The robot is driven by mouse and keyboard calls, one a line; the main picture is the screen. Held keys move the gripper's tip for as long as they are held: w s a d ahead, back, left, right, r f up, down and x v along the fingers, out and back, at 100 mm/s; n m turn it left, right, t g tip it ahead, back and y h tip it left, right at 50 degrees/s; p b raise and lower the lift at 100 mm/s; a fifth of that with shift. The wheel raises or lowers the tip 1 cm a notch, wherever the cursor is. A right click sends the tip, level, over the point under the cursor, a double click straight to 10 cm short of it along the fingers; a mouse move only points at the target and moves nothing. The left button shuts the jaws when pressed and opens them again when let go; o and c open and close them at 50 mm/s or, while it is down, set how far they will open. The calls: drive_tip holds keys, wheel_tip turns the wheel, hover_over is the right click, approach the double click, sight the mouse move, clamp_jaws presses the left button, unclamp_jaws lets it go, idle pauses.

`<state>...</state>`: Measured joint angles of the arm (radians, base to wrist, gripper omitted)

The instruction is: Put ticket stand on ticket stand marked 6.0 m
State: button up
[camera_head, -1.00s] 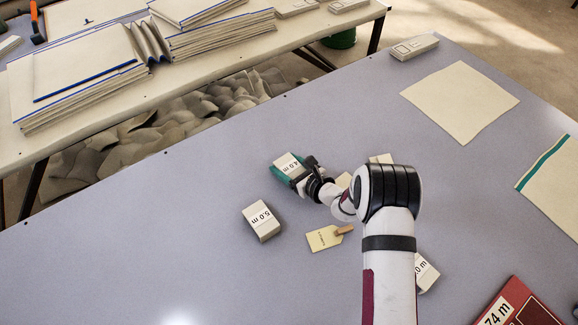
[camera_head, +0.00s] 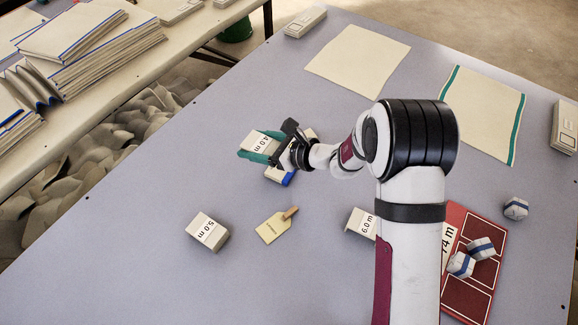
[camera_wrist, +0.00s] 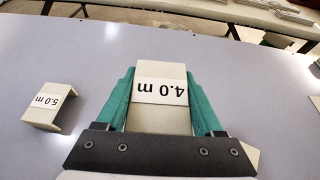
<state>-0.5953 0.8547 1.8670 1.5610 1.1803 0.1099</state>
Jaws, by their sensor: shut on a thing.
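My gripper (camera_head: 261,147), with green fingers, is shut on the grey-beige ticket stand marked 4.0 m (camera_head: 257,143). In the wrist view that stand (camera_wrist: 161,88) sits between both fingers, its label upside down. Whether it is clear of the table I cannot tell. The ticket stand marked 6.0 m (camera_head: 361,222) stands on the table in front of my gripper and to its right in the head view, partly hidden by my arm. The stand marked 5.0 m (camera_head: 208,232) is to the left, and shows in the wrist view too (camera_wrist: 48,105).
A blue-edged piece (camera_head: 288,179) is beside my gripper, partly hidden. Right of my arm lie a red board (camera_head: 466,297) and several blue-banded blocks (camera_head: 515,208). Cloth sheets (camera_head: 357,60) lie behind.

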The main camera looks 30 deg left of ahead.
drive_tip(key=w+d+r, duration=0.1)
drive_tip(key=w+d, duration=0.2)
drive_tip(key=d, duration=0.7)
drive_tip(key=w+d+r, duration=0.1)
drive_tip(key=w+d, duration=0.3)
drive_tip(key=d, duration=0.5)
drive_tip(key=s+d+r+t, duration=0.1)
drive_tip(key=s+d, duration=0.2)
drive_tip(key=d, duration=0.7)
drive_tip(key=s+d+r, duration=0.1)
drive_tip(key=s+d, duration=0.3)
drive_tip(key=d, duration=0.6)
hover_over(361, 221)
drive_tip(key=shift+m, duration=0.4)
drive_tip(key=f, duration=0.6)
drive_tip(key=shift+d+f, duration=0.35)
drive_tip(key=shift+a+f, duration=0.2)
drive_tip(key=shift+f, duration=0.9)
drive_tip(key=shift+a+f, duration=0.15)
drive_tip(key=shift+f, duration=0.95)
drive_tip(key=shift+f, duration=0.1)
drive_tip(key=o, duration=1.5)
drive_tip(key=shift+c, duration=0.2)
